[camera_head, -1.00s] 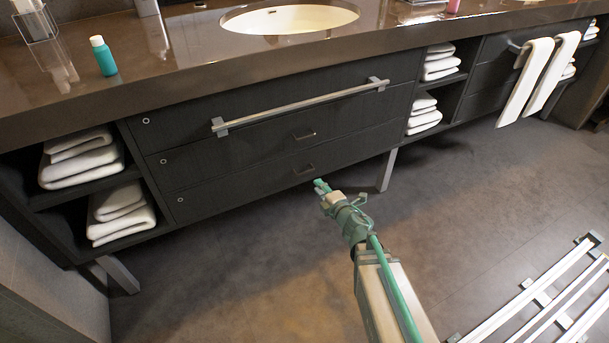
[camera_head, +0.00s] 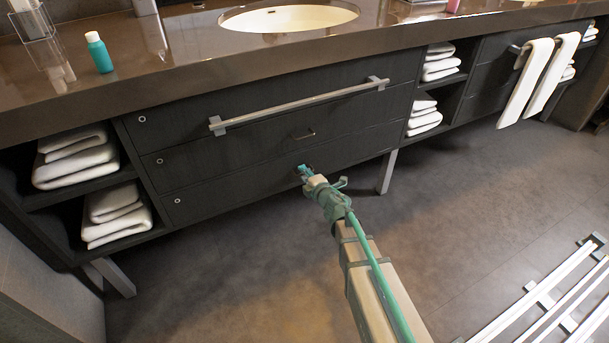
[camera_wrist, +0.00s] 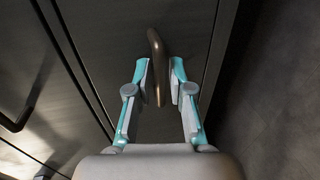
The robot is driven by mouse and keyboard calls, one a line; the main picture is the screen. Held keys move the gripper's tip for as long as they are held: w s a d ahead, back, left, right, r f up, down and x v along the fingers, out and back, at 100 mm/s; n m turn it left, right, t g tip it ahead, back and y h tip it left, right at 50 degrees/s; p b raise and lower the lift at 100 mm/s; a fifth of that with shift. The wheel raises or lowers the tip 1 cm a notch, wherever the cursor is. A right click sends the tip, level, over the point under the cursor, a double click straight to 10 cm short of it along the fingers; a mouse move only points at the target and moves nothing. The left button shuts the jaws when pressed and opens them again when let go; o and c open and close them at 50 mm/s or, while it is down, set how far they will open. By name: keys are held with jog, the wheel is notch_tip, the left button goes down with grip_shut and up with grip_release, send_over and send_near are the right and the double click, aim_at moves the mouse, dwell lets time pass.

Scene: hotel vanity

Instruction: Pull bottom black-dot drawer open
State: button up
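The bottom drawer (camera_head: 235,195) is the lowest of three dark drawer fronts under the sink and looks flush with the cabinet. A small round marker (camera_head: 177,200) with a light ring sits at its left end. My gripper (camera_head: 303,170) is at its handle, which it hides in the head view. In the wrist view the handle (camera_wrist: 155,50) is a brown bar passing between the teal fingers of my gripper (camera_wrist: 161,78). The fingers stand apart on either side of the bar. The left one is very near it; I cannot tell whether it touches.
A middle drawer handle (camera_head: 303,134) sits just above my gripper, and a long towel bar (camera_head: 300,106) crosses the top drawer. A metal leg (camera_head: 387,172) stands to the right. The floor (camera_head: 240,265) in front of the drawers is clear; a metal rack (camera_head: 550,300) lies right.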

grip_shut()
jog(key=shift+s, duration=0.1)
dwell(0.3)
